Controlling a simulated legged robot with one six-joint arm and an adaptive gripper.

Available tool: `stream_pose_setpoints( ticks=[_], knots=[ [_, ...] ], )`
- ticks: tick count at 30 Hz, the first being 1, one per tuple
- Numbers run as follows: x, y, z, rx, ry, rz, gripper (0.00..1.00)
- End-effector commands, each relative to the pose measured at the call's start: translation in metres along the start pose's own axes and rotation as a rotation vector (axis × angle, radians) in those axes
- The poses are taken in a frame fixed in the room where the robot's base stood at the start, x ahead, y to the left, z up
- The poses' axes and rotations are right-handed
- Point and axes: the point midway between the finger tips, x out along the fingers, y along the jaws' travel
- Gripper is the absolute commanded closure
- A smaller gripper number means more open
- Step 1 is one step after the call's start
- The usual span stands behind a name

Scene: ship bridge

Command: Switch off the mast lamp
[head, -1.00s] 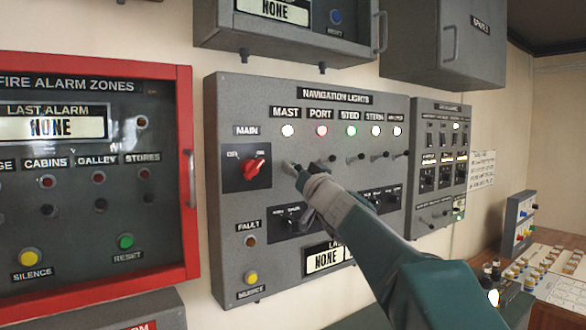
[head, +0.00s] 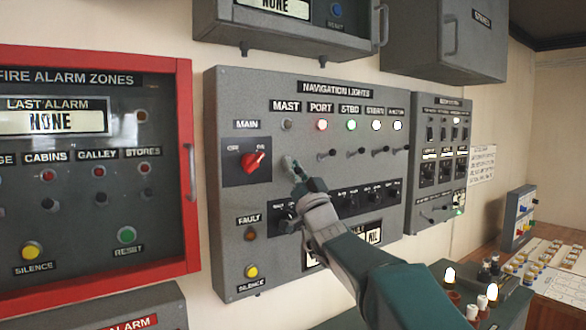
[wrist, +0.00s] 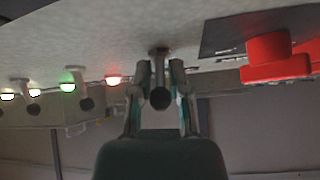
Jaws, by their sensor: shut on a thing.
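The navigation lights panel (head: 230,100) is a grey box on the wall. The mast lamp (head: 287,124) at its upper left is dark. The port lamp (head: 322,124) glows red, the stbd lamp green, and the two beyond glow white. My gripper (head: 292,168) is at the mast toggle switch, below the mast lamp, and hides part of it. In the wrist view the mast toggle (wrist: 159,97) shows its dark round knob between the two fingers of my gripper (wrist: 160,92), which are shut on it.
A red rotary main switch (head: 254,162) sits just left of my gripper; it also shows in the wrist view (wrist: 268,58). More toggles, including the port toggle (head: 326,154), stand to the right. A red-framed fire alarm panel (head: 186,160) is at the left.

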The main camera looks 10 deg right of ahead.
Motion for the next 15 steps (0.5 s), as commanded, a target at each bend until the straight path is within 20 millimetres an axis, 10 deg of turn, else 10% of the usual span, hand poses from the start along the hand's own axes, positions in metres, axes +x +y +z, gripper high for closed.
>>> stream_pose_setpoints(
  ticks=[14, 15],
  knots=[
    [-0.0008, 0.0012, 0.0036, 0.003, 0.009, -0.001, 1.00],
    [-0.0008, 0.0012, 0.0037, 0.003, 0.009, -0.001, 0.64]
  ],
)
